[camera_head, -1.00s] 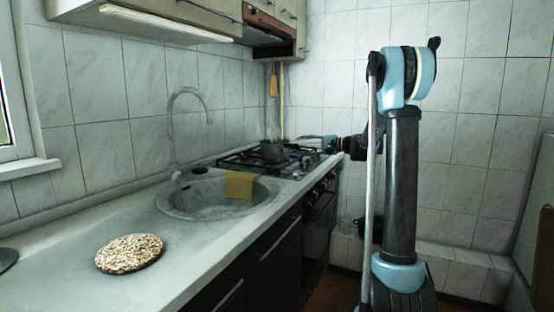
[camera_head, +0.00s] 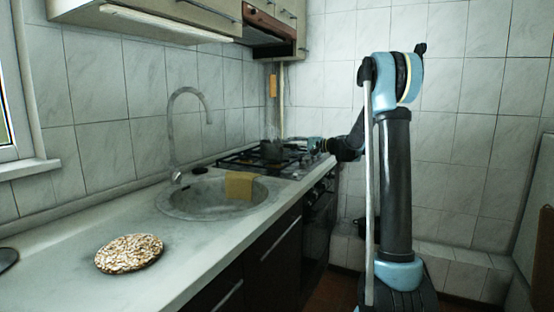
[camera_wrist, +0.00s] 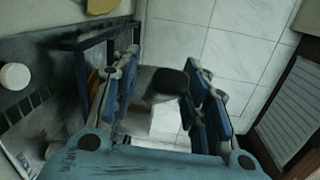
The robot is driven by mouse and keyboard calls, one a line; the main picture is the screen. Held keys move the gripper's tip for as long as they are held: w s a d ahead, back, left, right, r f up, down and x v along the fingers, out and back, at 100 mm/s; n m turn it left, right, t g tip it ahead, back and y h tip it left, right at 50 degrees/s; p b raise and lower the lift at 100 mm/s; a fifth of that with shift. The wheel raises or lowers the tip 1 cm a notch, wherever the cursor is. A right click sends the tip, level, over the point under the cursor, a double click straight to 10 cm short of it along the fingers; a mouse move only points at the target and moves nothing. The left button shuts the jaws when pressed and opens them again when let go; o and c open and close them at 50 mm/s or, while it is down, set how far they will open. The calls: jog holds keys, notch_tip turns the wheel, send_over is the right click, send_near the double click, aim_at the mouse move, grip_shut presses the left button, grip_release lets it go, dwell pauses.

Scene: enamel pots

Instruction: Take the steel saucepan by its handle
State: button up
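The steel saucepan (camera_head: 272,151) stands on the stove at the far end of the counter in the head view, small and dim. My gripper (camera_head: 305,145) is just right of it, at the stove's front edge. In the wrist view my gripper (camera_wrist: 164,72) is open, with blue finger pads apart on the left and right. A dark handle end (camera_wrist: 170,82) with a greyish part beside it shows between the pads. It looks like the saucepan's handle. I cannot tell whether either pad touches it. The pan's body is not clear in the wrist view.
The gas stove (camera_head: 235,162) has dark raised grates. A round sink (camera_head: 180,205) with a tall tap (camera_head: 172,130) and a yellow cloth (camera_head: 239,185) lies nearer. A speckled round mat (camera_head: 129,253) is on the counter. Cupboards and a hood (camera_head: 268,30) hang above the stove.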

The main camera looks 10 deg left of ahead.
grip_shut()
jog(key=shift+r, duration=0.25)
